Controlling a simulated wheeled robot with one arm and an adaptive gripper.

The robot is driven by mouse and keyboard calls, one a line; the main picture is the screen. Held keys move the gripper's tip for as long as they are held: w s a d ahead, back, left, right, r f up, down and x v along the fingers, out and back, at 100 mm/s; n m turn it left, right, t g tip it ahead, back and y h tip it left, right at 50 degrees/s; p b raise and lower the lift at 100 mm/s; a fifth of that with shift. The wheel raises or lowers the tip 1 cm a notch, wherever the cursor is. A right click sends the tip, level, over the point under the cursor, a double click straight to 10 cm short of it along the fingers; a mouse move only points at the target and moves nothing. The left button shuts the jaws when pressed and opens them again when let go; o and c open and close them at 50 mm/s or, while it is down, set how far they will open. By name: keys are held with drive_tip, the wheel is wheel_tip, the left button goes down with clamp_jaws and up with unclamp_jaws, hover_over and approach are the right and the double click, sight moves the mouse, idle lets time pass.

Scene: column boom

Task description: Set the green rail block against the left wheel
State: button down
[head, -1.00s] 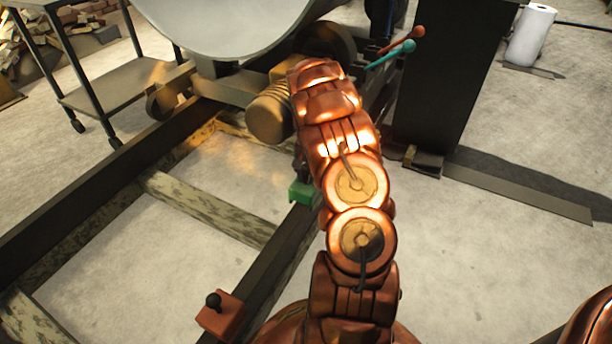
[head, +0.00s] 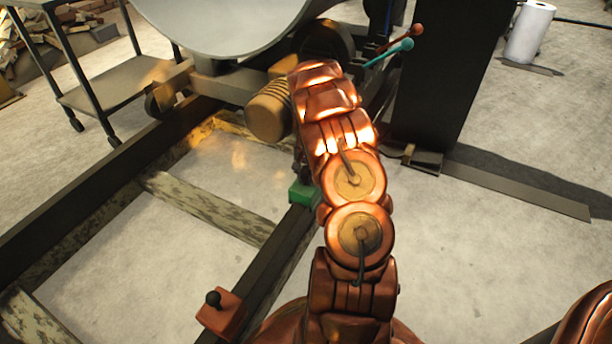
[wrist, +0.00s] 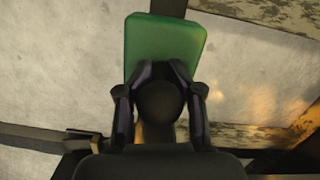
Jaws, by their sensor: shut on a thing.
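The green rail block (head: 303,194) is at the right-hand dark rail in the head view, just left of my arm. In the wrist view the green block (wrist: 165,42) lies under my gripper (wrist: 160,72), whose fingers are shut around its dark round knob. I cannot tell whether the block touches the rail or hangs just above it. In the head view my arm hides most of the gripper. The left wheel (head: 166,97) shows at the far end of the left rail, apart from the block.
A red-brown block with a black knob (head: 220,312) sits on the near right rail (head: 268,262). Wooden crosspieces (head: 205,208) join the rails. A tan ribbed cylinder (head: 268,112) and teal-ended lever (head: 392,52) are ahead. A dark column (head: 437,75) stands right; a cart (head: 115,85) left.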

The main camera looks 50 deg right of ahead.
drive_tip(key=shift+w+a+f, duration=0.15)
drive_tip(key=shift+a+f, duration=0.05)
drive_tip(key=c, duration=0.7)
unclamp_jaws()
drive_tip(key=shift+a, duration=0.1)
drive_tip(key=r, duration=0.4)
drive_tip(key=d+r, duration=0.1)
drive_tip(key=r, duration=0.3)
drive_tip(key=d+r, duration=0.1)
drive_tip(key=r, duration=0.3)
drive_tip(key=shift+w+r, duration=0.1)
drive_tip(key=shift+w, duration=0.15)
drive_tip(key=shift+s, duration=0.15)
